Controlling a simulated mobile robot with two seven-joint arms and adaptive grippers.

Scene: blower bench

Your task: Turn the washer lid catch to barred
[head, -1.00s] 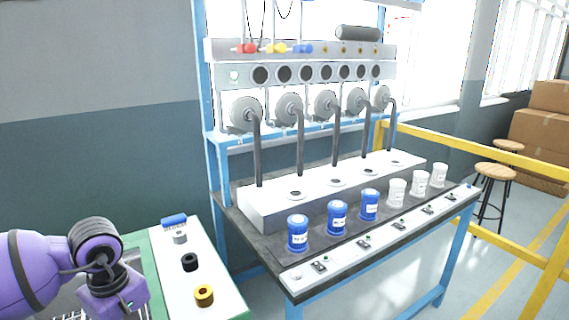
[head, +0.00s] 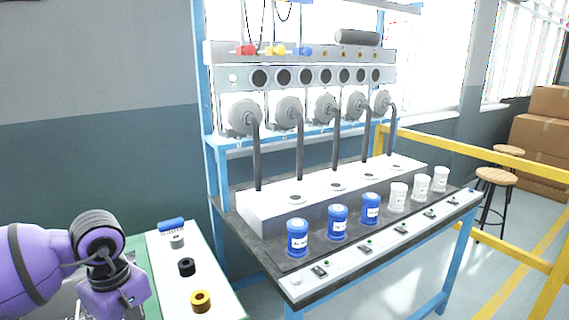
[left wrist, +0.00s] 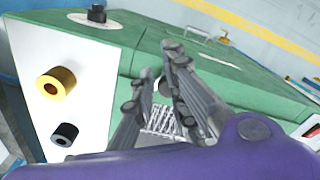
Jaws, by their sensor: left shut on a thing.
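The washer is a green cabinet (left wrist: 222,73) with a white panel (left wrist: 85,48), filling much of the left wrist view. My left gripper (left wrist: 159,62) reaches over its green top, with its fingers close together around a small grey thing. That thing sits where the lid catch would be, but the fingers mostly hide it, so its setting cannot be read. In the head view my left wrist (head: 112,285) is at the lower left, beside the white panel (head: 217,278), and its fingers are hidden. My right gripper is not in view.
To the right is a bench (head: 350,255) with blue jars (head: 298,240) and white jars. Yellow rails (head: 470,140) stand behind it.

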